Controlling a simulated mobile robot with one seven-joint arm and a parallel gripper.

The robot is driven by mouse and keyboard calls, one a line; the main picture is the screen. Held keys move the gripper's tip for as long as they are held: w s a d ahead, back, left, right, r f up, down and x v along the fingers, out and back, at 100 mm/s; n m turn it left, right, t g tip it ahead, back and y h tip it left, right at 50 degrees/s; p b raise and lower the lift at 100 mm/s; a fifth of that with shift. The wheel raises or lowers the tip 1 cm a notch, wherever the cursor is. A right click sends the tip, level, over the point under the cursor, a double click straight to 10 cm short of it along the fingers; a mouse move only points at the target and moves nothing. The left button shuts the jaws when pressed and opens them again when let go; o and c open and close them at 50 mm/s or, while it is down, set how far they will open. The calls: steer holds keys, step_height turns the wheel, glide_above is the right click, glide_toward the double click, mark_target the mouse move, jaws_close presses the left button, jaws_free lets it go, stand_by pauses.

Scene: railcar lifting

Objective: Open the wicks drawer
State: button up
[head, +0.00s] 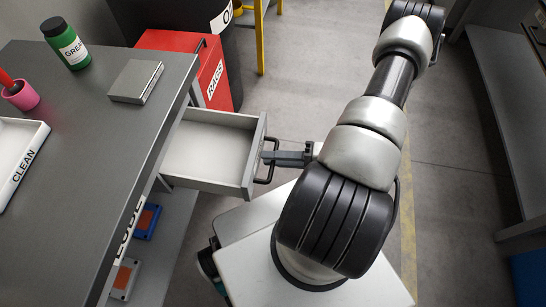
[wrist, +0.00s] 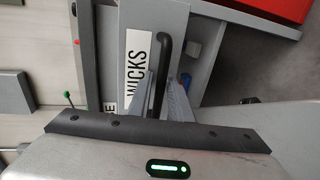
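The wicks drawer (head: 210,150) stands pulled well out from the workbench, and its pale interior looks empty. In the wrist view its grey front carries a white WICKS label (wrist: 138,70). A black bar handle (wrist: 163,48) is on that front; it also shows in the head view (head: 272,172). My gripper (head: 268,157) is at the handle, reaching in from the right. In the wrist view its two fingers (wrist: 162,95) lie on either side of the bar and appear shut on it. The fingertips are partly hidden in the head view.
The grey workbench (head: 95,160) holds a green grease jar (head: 66,44), a metal block (head: 136,81), a pink cup (head: 21,95) and a white CLEAN tray (head: 22,168). A red RAGS bin (head: 190,62) stands beyond the drawer. Open floor (head: 310,95) lies to the right.

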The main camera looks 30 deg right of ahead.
steer(key=v, duration=1.7)
steer(key=shift+d+p, duration=0.2)
steer(key=shift+p, duration=0.2)
steer(key=shift+s, duration=0.1)
